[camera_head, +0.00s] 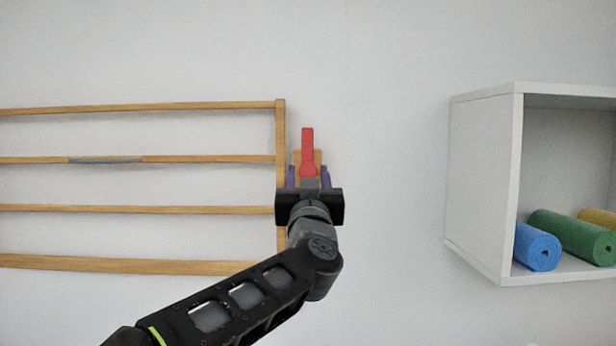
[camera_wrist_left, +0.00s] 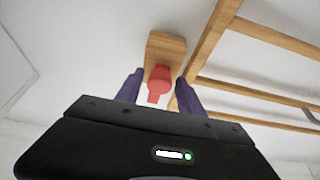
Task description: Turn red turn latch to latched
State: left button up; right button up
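The red turn latch (camera_head: 308,147) is on a small wooden plate (camera_head: 298,158) on the white wall. In the head view its handle points straight up from a round hub. The latch also shows in the left wrist view (camera_wrist_left: 159,80), with the wooden plate (camera_wrist_left: 165,46) behind it. My left gripper (camera_head: 308,176) is in front of the latch's lower part. Its two purple fingers are spread, one on each side of the hub; I cannot tell whether they touch it. In the left wrist view the gripper (camera_wrist_left: 157,88) has a gap between the fingers. My right gripper is not in view.
A wooden wall rack (camera_head: 140,209) with several bars is just left of the latch; a grey piece (camera_head: 106,160) is on one bar. A white box shelf (camera_head: 484,180) at the right holds rolled mats, one blue (camera_head: 537,247) and one green (camera_head: 572,237). Bare wall lies between.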

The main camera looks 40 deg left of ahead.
pick_arm(q)
grip_shut()
dwell(1.1)
